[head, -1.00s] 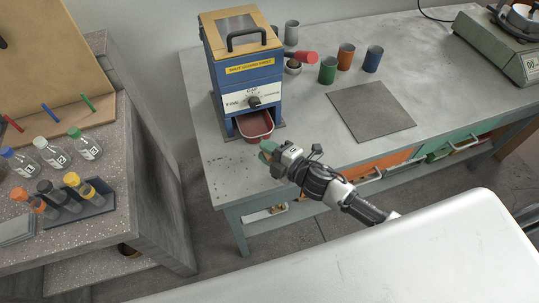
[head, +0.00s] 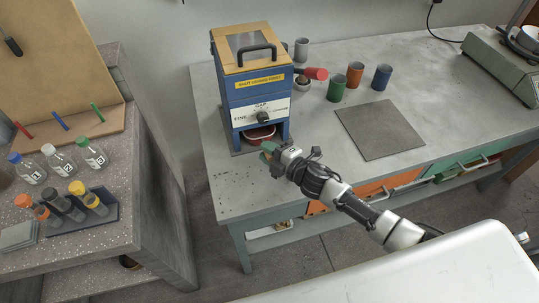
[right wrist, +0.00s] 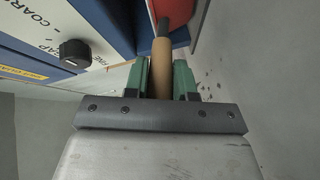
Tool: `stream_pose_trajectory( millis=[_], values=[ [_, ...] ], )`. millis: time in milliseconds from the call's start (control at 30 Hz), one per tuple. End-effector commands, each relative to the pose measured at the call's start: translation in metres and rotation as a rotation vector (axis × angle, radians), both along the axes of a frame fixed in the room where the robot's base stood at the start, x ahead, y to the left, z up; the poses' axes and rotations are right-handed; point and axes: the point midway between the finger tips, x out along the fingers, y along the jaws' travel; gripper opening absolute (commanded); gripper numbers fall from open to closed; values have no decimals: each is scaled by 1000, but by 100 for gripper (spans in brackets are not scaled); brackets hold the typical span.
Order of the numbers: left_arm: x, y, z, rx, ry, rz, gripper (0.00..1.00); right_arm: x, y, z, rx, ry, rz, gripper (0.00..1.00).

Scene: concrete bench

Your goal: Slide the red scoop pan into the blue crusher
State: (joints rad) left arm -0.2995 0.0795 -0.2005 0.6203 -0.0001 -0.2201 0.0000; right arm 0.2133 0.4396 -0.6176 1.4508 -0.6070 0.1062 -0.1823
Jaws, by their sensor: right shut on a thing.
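The blue crusher (head: 246,92) stands on the concrete bench, with a wooden top, a black handle and a dial on its front. The red scoop pan (head: 260,134) sits in the low front opening of the crusher, mostly inside; its far end is hidden. In the right wrist view the red pan (right wrist: 174,12) shows at the top, with its wooden handle (right wrist: 162,68) running down between the green fingers. My right gripper (head: 268,151) is shut on that handle, just in front of the opening. My left gripper is not in view.
A grey mat (head: 379,130) lies right of the crusher. A scale (head: 505,62) is far right. A side counter (head: 110,195) with bottles is at left.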

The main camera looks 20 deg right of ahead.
Motion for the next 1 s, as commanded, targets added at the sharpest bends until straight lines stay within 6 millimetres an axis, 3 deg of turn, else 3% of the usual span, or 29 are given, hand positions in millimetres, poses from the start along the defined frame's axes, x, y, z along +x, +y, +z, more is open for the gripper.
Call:
stream_pose_trajectory(
  millis=[433, 467, 633, 1000],
  values=[
    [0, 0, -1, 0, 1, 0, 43, 4, 0, 2, 1, -3, 0, 0],
    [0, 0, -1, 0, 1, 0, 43, 4, 0, 2, 1, -3, 0, 28],
    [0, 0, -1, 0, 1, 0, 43, 4, 0, 1, 1, -3, 0, 54],
    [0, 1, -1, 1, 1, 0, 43, -2, -4, -1, -1, 1, -1, 55]
  ],
)
